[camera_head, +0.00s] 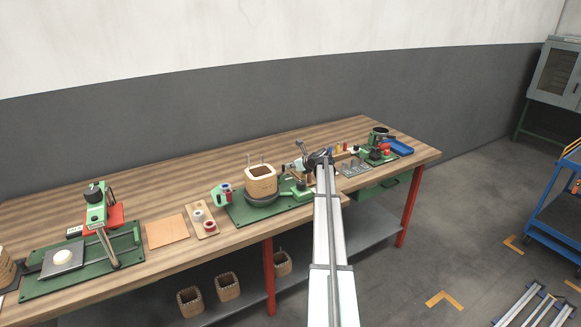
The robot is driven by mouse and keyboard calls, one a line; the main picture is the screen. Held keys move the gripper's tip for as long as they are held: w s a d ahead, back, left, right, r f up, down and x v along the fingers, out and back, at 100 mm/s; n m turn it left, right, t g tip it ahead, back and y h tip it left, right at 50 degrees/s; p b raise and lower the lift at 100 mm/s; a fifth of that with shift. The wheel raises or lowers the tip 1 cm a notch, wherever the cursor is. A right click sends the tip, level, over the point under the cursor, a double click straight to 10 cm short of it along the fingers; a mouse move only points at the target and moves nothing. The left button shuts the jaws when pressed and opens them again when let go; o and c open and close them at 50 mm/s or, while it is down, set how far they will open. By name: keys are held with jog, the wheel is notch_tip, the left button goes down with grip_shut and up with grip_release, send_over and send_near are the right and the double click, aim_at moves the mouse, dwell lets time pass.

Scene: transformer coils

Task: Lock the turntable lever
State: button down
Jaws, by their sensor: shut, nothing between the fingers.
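The turntable (262,200) is a dark round disc on a green base plate (243,216) in the middle of the workbench. My gripper (288,167) is at the end of my arm, just right of and behind the coil form, above the right part of the base plate. It is small in the picture and looks shut and empty. A green bracket (299,190) is at the turntable's right side. I cannot make out the lever or its position clearly; my arm covers part of that area.
A red-and-green spool holder (223,194) is left of the turntable. A wooden tray with spools (202,221) and a brown sheet (166,230) lie farther left, before a green press (97,215). Green tooling (380,150) and a blue tray (398,146) stand right.

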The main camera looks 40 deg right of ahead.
jog(key=s, duration=0.2)
jog(key=s+d+p, duration=0.1)
jog(key=s, duration=0.1)
jog(key=shift+d+r, duration=0.15)
jog(key=s+d+r+b, duration=0.2)
jog(key=s+d+r, duration=0.1)
jog(key=s, duration=0.4)
jog(key=shift+s+d+r+b, duration=0.3)
jog(key=shift+r+b, duration=0.1)
jog(key=shift+r, duration=0.5)
